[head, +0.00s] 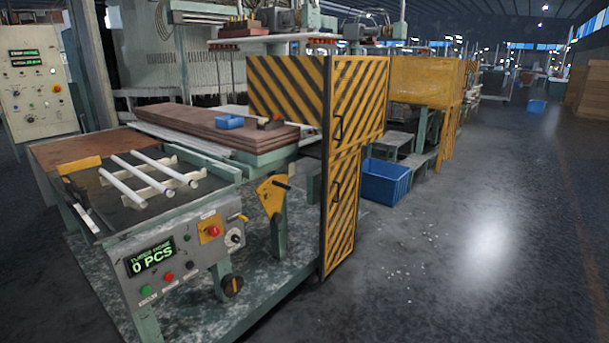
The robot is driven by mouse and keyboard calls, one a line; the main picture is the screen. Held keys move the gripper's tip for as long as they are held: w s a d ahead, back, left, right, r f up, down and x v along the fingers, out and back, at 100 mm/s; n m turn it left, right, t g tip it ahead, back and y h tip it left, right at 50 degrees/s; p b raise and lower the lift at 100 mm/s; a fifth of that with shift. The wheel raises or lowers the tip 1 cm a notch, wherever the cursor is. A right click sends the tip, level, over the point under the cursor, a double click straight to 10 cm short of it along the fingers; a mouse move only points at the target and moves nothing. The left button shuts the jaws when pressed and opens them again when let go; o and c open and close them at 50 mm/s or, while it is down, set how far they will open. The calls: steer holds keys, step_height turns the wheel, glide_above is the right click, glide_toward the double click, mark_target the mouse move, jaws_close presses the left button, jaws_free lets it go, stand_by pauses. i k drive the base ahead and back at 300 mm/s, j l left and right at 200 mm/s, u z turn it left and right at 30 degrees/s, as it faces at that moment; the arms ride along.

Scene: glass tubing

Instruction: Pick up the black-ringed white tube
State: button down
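Three white tubes lie side by side across pale notched supports on the machine table at the left of the head view. The left tube (121,187) is nearest the front left. The middle tube (144,178) lies beside it. The right tube (167,169) lies farthest right. I cannot make out a black ring on any of them at this size. My gripper is not in view.
A control panel (170,258) reading "0 PCS" fronts the tube table. A tall yellow-black striped guard (341,200) stands to its right. A blue crate (386,182) sits on the floor behind it. The floor at right is open.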

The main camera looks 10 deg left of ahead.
mark_target(187, 180)
steer(key=i+u, duration=0.1)
steer(key=i, duration=0.4)
steer(key=i+l+u, duration=0.1)
steer(key=i, duration=0.45)
steer(key=i+u, duration=0.6)
steer(key=u, duration=0.15)
steer(key=i+u, duration=0.4)
steer(key=k+l, duration=0.05)
steer(key=k, duration=0.05)
